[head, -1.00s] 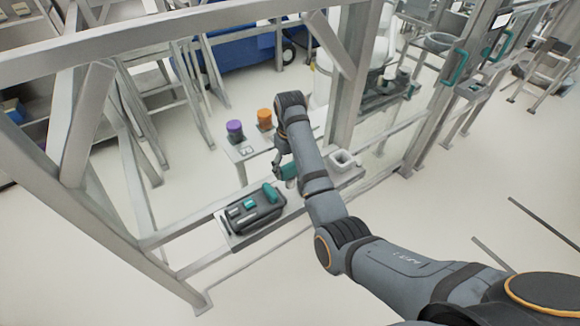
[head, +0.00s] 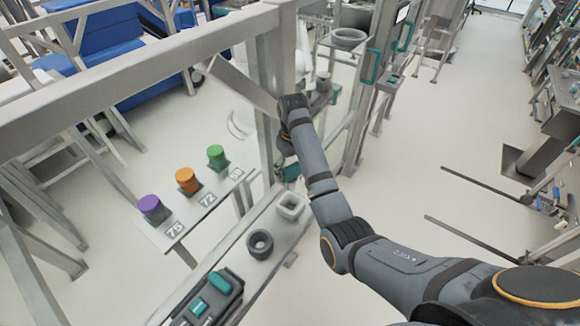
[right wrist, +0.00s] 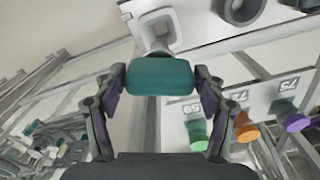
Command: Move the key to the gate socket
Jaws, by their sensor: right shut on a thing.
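My right gripper (right wrist: 160,82) is shut on the teal handle of the key (right wrist: 160,77), with one finger on each side. A short pale part shows beyond the handle, toward the white square socket (right wrist: 157,28); I cannot tell whether it touches it. In the head view the key (head: 291,172) shows as a small teal patch under my right gripper (head: 287,165), up and beside the white socket (head: 290,206) on the grey rail. A dark round ring socket (head: 260,245) sits on the same rail. I cannot tell which is the gate socket. My left gripper is not in view.
A shelf (head: 205,209) carries purple (head: 152,207), orange (head: 187,180) and green (head: 217,156) knobs with number labels. A dark tray with teal pieces (head: 220,283) lies at the near rail end. A grey post (head: 268,90) stands close by my right arm. Open floor lies right.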

